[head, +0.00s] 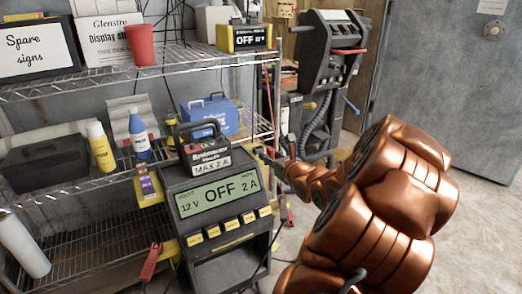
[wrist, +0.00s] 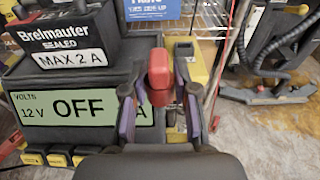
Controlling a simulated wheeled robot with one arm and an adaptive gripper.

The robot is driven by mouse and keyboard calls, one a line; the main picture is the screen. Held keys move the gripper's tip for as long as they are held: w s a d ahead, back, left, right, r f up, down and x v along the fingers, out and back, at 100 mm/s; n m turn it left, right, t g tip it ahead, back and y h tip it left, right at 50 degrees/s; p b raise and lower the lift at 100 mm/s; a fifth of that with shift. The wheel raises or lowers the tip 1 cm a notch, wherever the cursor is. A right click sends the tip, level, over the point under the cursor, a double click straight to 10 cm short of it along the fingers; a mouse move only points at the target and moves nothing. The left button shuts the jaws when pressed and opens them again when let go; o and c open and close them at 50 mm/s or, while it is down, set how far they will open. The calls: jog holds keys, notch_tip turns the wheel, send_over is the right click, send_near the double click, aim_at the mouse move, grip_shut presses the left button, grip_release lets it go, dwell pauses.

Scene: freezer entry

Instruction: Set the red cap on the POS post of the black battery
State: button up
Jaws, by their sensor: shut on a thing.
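The black battery (head: 203,151) has a carry handle and a "MAX 2 A" label and stands on top of the charger (head: 218,202). In the wrist view the battery (wrist: 65,32) is at the upper left, cut off by the frame. I cannot make out its POS post in either view. My gripper (wrist: 160,104) is shut on the red cap (wrist: 159,72), which shows upright between the fingers. The cap is to the right of the battery, apart from it in the picture. In the head view my copper arm reaches toward the charger's right side, and the cap is not clear there.
A yellow ledge (wrist: 193,60) with a metal piece lies just beyond the cap. A wire shelf (head: 75,172) at left holds bottles and a blue box (head: 210,115). Another machine (head: 325,50) stands behind. Open floor (head: 465,225) lies to the right.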

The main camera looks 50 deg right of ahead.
aim_at(272, 149)
jog(key=shift+v, duration=0.85)
jog(key=shift+d+r+p, duration=0.15)
jog(key=shift+r+p, duration=0.9)
jog(key=shift+r, duration=0.95)
jog(key=shift+w+r+p, duration=0.25)
jog(key=shift+w+p, duration=0.05)
jog(key=shift+p, duration=0.2)
jog(key=w+a+r+n+y+p, duration=0.2)
jog(key=w+a+p, duration=0.3)
jog(key=w, duration=0.1)
jog(key=w+a+r+n+y+p, duration=0.2)
jog(key=w+a+y+p, duration=0.1)
jog(key=w+a+p, duration=0.2)
jog(key=w+a+r+n+y+p, duration=0.1)
jog(key=w+a+r+y+p, duration=0.1)
jog(key=w+a+p, duration=0.3)
jog(key=shift+w+r+n+t+y+p, duration=0.15)
jog(key=shift+w+r+n+y+p, duration=0.1)
jog(key=shift+w+p, duration=0.4)
jog(key=shift+w+r+n+t+y+p, duration=0.15)
jog(key=shift+w+y+p, duration=0.2)
jog(key=shift+w, duration=0.45)
jog(key=shift+w+a, duration=0.3)
jog(key=shift+a, duration=0.05)
jog(key=shift+f, duration=0.1)
